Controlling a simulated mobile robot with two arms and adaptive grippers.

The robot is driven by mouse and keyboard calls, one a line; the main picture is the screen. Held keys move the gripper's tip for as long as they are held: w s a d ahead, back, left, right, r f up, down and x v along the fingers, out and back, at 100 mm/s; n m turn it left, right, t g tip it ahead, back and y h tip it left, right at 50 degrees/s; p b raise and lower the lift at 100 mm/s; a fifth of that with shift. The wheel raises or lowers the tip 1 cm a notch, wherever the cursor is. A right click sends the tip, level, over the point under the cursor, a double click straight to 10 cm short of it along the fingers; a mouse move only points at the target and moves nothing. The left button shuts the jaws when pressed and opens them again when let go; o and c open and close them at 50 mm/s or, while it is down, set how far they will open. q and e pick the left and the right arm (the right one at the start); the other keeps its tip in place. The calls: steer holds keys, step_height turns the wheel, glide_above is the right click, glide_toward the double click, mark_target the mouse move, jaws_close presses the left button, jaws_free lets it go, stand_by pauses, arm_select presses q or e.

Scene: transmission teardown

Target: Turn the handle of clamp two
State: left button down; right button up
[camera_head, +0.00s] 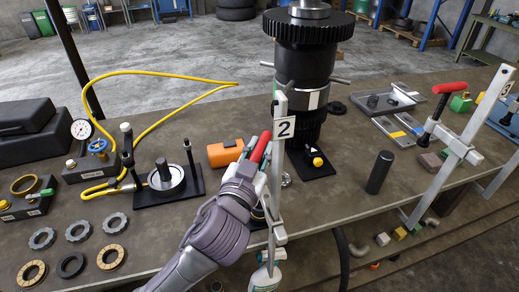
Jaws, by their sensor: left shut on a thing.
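Clamp two (276,185) stands upright at the table's front edge, a pale bar with a white tag (284,127) reading 2. Its red handle (261,146) is tilted, with its top leaning toward the bar. My left gripper (250,162) reaches in from the bottom and is shut on the handle's lower part. The fingers and wrist hide the handle's lower end and part of the clamp's mechanism. My right gripper is not in view.
A tall black gear assembly (306,70) stands just behind the clamp. A black cylinder (380,172) stands to the right. Another red-handled clamp (450,145) is at the right. Several rings (108,257) lie at the front left.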

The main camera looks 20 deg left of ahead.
arm_select(q)
steer(key=c, duration=1)
jaws_free()
steer(key=shift+w, duration=0.1)
steer(key=shift+r, duration=0.15)
step_height(320, 180, up, 10)
steer(key=shift+f, duration=0.1)
